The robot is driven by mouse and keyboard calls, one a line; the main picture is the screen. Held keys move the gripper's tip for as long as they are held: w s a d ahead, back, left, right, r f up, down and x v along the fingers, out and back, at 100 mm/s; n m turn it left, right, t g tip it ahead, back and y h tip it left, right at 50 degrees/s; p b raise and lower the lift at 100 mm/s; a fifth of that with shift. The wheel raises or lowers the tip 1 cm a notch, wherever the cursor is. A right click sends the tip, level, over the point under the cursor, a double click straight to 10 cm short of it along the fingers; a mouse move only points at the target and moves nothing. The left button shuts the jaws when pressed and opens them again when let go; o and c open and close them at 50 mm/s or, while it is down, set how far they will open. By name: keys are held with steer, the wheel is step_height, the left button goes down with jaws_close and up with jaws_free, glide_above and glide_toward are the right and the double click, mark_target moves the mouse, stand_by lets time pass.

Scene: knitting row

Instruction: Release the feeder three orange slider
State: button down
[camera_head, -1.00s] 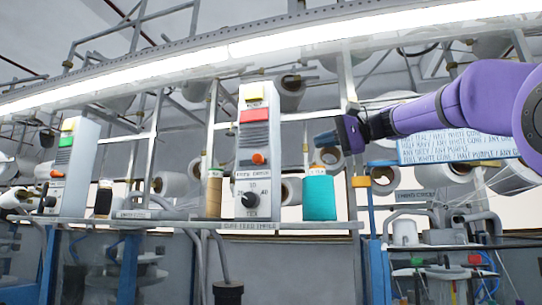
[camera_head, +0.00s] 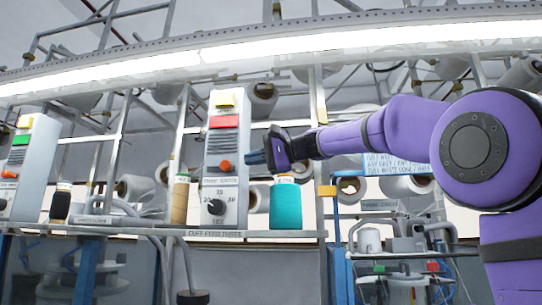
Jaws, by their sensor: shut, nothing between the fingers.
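A tall white feeder box (camera_head: 229,135) stands on the shelf at picture centre-left, with a small label below that seems to read "cuff feed three". On its front are a yellow button, a red panel, an orange slider (camera_head: 225,166) and a black dial (camera_head: 216,206). My gripper (camera_head: 250,158) is shut and empty. It points left, with its tips close to the box's right edge, just right of and slightly above the orange slider. I cannot tell whether the tips touch the box.
A teal thread cone (camera_head: 284,207) stands on the shelf just below my gripper. A tan cone (camera_head: 180,200) stands left of the box. Another feeder box (camera_head: 32,165) with its own orange knob is at far left. Metal rails and white cones fill the background.

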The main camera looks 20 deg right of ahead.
mark_target(228, 163)
steer(key=x, duration=0.3)
steer(key=shift+w+a+f, duration=0.1)
steer(key=shift+w+a, duration=0.1)
steer(key=shift+a, duration=0.15)
steer(key=shift+w, duration=0.1)
steer(key=x, duration=0.2)
steer(key=shift+w+a, duration=0.15)
steer(key=shift+a, duration=0.3)
steer(key=shift+d, duration=0.1)
